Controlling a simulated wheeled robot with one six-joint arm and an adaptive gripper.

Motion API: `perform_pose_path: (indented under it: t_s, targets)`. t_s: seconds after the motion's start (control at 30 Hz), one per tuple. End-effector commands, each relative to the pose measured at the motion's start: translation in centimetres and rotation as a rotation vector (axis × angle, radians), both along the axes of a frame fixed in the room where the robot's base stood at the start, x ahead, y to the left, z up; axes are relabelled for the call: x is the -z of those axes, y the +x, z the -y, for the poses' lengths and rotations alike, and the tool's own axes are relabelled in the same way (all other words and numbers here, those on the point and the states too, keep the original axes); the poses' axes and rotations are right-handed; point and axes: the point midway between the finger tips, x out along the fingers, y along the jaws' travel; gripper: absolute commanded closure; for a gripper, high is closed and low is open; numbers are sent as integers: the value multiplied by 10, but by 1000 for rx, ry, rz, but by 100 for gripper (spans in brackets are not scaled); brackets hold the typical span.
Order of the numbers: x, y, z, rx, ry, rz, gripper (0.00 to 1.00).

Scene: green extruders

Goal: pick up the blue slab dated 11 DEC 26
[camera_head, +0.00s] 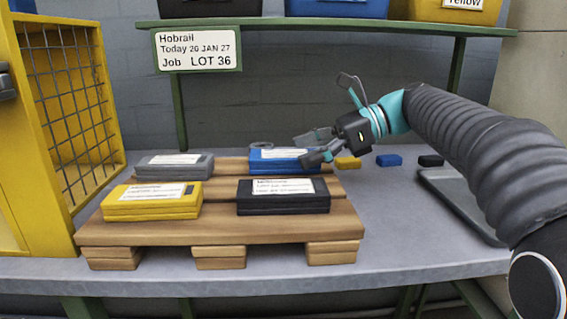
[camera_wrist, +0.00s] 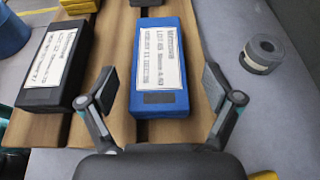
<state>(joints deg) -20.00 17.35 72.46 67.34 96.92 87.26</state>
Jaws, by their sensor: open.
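The blue slab (camera_head: 268,166) lies flat on the back right of a wooden pallet, with a white label on top. My gripper (camera_head: 311,147) is open and empty, just above the slab's right end in the head view. In the wrist view my gripper (camera_wrist: 158,90) has one finger on each side of the slab, with gaps between.
A black slab (camera_head: 283,205), a yellow slab (camera_head: 150,211) and a grey slab (camera_head: 176,170) share the pallet (camera_head: 220,230). A grey tape roll (camera_wrist: 262,54) lies beside it. A yellow mesh cage (camera_head: 70,100) stands left. A sign (camera_head: 196,50) reads Today 26 JAN 27, LOT 36.

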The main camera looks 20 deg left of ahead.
Motion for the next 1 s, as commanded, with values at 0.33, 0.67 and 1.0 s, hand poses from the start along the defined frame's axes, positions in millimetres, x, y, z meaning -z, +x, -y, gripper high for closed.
perform_pose_path:
  t_s: [0.33, 0.67, 1.0]
  targets:
    - [14, -19, -33, -1, 0, 0, 10]
    - [13, -18, -33, -1, -1, -1, 48]
    - [14, -18, -33, -1, -1, -2, 86]
